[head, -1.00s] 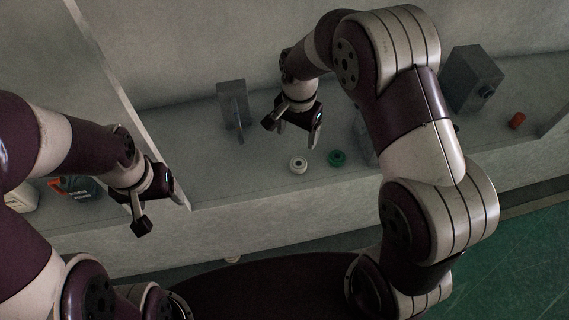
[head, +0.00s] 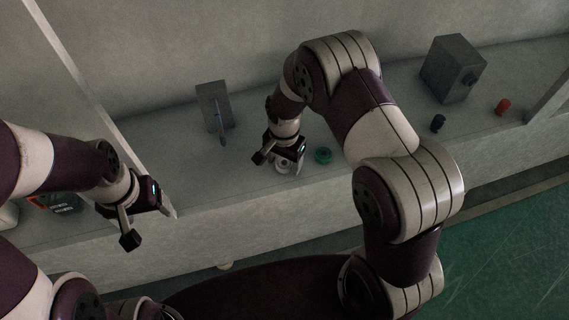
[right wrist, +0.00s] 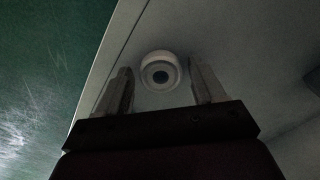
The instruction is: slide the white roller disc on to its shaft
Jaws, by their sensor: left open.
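The white roller disc (head: 282,168) lies on the grey bench, partly hidden by my right gripper (head: 278,163). In the right wrist view the disc (right wrist: 160,72) shows as a white ring with a dark centre, ahead of and between the two parted fingers. The right gripper (right wrist: 162,88) is open and above the disc; I cannot tell if a finger touches it. A thin bluish-grey shaft (head: 220,122) sticks out from a grey upright block (head: 213,98) to the left of the disc. My left gripper (head: 150,226) is open and empty at the bench's front left.
A green disc (head: 323,155) lies just right of the white one. Further right are a small dark piece (head: 438,122), a grey box (head: 453,68) with a dark knob, and a red piece (head: 503,106). A pale partition (head: 95,100) stands at left. The bench around the shaft looks clear.

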